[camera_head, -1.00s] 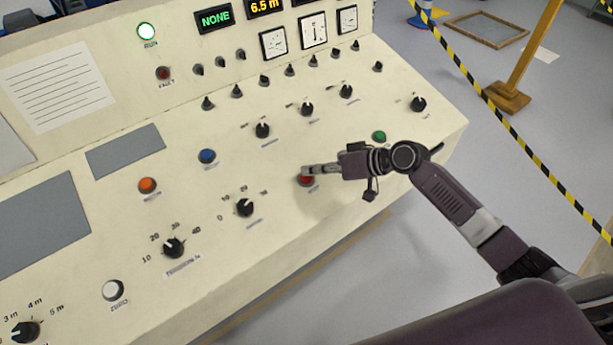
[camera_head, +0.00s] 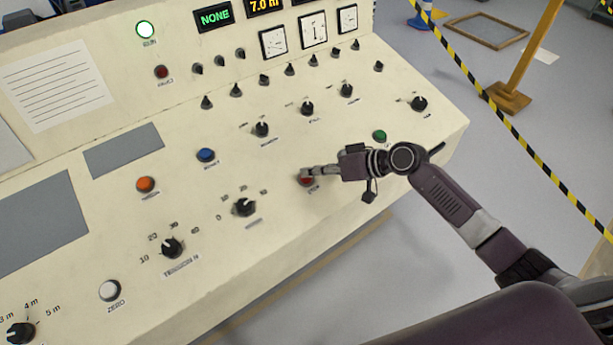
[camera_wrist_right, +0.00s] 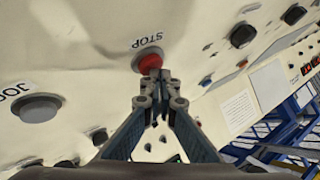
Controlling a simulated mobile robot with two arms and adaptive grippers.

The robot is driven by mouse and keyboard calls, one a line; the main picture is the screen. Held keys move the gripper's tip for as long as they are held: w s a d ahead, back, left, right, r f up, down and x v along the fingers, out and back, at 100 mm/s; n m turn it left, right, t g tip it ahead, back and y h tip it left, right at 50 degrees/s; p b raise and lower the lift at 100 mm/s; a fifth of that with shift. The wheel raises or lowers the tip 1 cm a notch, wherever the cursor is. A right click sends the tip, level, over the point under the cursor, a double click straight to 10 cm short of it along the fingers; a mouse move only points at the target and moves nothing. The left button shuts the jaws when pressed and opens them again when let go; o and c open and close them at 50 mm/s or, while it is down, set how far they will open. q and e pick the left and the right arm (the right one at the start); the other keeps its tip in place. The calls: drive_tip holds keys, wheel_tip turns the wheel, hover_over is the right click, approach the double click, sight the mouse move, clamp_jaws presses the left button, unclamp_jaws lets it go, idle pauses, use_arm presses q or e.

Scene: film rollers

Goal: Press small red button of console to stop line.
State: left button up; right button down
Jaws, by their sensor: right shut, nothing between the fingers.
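The small red button (camera_head: 307,181) sits near the front edge of the cream console (camera_head: 330,215). In the right wrist view the red button (camera_wrist_right: 148,62) has the label STOP beside it. My right gripper (camera_head: 308,171) is shut and empty, with its fingertips over the red button and partly hiding it. In the right wrist view the closed fingertips (camera_wrist_right: 160,76) overlap the button's edge; whether they touch it I cannot tell. The green RUN lamp (camera_head: 145,30) is lit, and the yellow display (camera_head: 264,5) reads 7.0 m. My left gripper is not in view.
A green button (camera_head: 379,136) lies just beyond my right wrist. Black knobs, a blue button (camera_head: 206,155), an orange button (camera_head: 146,184) and a white button (camera_head: 110,290) are spread leftward. Black-yellow tape (camera_head: 500,118) hangs at the right.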

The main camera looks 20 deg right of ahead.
drive_tip(key=shift+f, duration=0.35)
drive_tip(key=shift+r, duration=0.1)
idle(0.4)
drive_tip(key=shift+s+r+p, duration=0.2)
drive_tip(key=shift+r+p, duration=0.35)
drive_tip(key=shift+r, duration=0.25)
drive_tip(key=r+p, duration=0.3)
drive_tip(key=s+r+p, duration=0.1)
drive_tip(key=r, duration=0.1)
drive_tip(key=shift+d, duration=0.25)
idle(0.5)
